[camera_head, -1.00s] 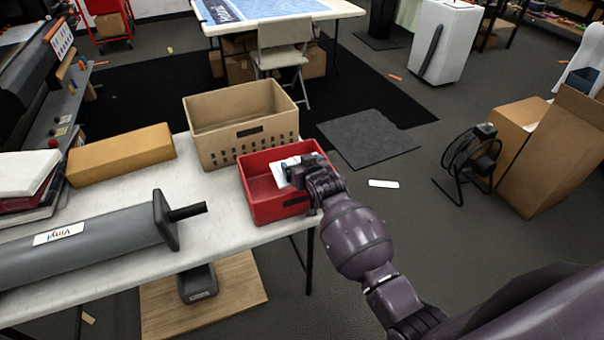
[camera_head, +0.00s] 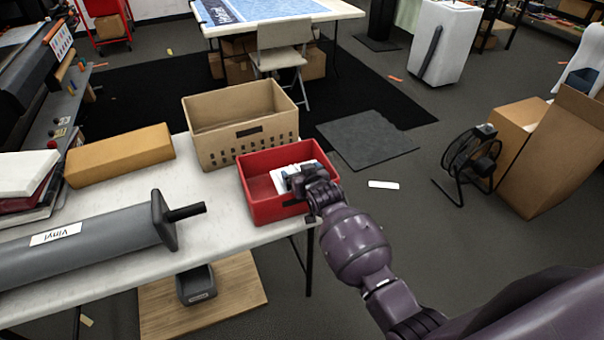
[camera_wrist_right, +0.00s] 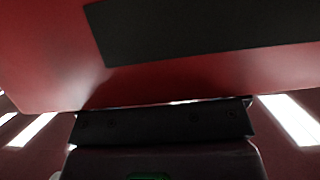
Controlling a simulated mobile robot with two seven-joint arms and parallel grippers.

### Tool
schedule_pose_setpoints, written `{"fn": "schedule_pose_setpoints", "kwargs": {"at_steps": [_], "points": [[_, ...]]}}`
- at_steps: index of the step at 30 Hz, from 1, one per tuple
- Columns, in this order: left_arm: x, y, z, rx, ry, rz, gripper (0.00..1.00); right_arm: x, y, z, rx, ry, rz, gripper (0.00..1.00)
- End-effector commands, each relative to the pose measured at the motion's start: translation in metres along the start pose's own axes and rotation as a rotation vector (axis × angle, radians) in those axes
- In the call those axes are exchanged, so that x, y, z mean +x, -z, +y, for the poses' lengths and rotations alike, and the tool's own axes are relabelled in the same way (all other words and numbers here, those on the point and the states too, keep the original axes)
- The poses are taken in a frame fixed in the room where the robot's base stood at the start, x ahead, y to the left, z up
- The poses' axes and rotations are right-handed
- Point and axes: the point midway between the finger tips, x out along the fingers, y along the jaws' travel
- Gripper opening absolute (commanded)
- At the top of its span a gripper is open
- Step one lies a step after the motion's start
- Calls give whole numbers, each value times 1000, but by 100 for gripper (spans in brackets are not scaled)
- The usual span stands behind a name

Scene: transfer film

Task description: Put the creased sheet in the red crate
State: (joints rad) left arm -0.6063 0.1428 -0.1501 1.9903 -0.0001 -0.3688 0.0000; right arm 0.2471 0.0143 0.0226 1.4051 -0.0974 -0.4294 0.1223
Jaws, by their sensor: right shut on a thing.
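The red crate (camera_head: 262,208) stands open at the right front corner of the white table. The white creased sheet (camera_head: 278,181) shows inside the crate's opening, below the level of the far rim. My right gripper (camera_head: 297,177) reaches over the crate's right side and is shut on the sheet, hiding part of it. Whether the sheet touches the crate floor cannot be told. In the right wrist view, the red crate wall (camera_wrist_right: 50,60) with a dark panel fills the top above my gripper. My left gripper is not in view.
A tan crate (camera_head: 212,150) stands right behind the red one. A tan block (camera_head: 120,155) and a grey roll marked Vinyl (camera_head: 90,250) take up the table's left. The white table (camera_head: 205,193) is bare between them. A fan (camera_head: 472,160) stands on the floor at right.

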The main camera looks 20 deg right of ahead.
Motion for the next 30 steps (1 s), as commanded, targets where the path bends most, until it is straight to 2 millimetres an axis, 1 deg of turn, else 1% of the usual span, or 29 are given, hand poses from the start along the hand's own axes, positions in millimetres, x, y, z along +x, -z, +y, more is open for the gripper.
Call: {"fn": "schedule_pose_setpoints", "kwargs": {"at_steps": [1,3,4,6,13,16,18,23,30], "points": [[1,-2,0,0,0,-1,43,1,-11,0,1,-1,-18,65],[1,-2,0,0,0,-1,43,1,-12,0,1,-1,-20,65],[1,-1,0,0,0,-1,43,1,-13,0,1,-1,-22,90],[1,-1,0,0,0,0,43,1,-14,0,1,-1,-24,100],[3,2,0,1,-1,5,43,0,-16,0,2,-1,-29,100],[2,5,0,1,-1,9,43,-2,-10,0,2,-1,-29,100],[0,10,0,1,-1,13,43,-5,-2,0,1,-1,-28,100],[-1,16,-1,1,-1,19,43,-30,-1,0,2,-1,-24,100],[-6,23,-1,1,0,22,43,-73,3,0,2,-1,-17,100]]}}
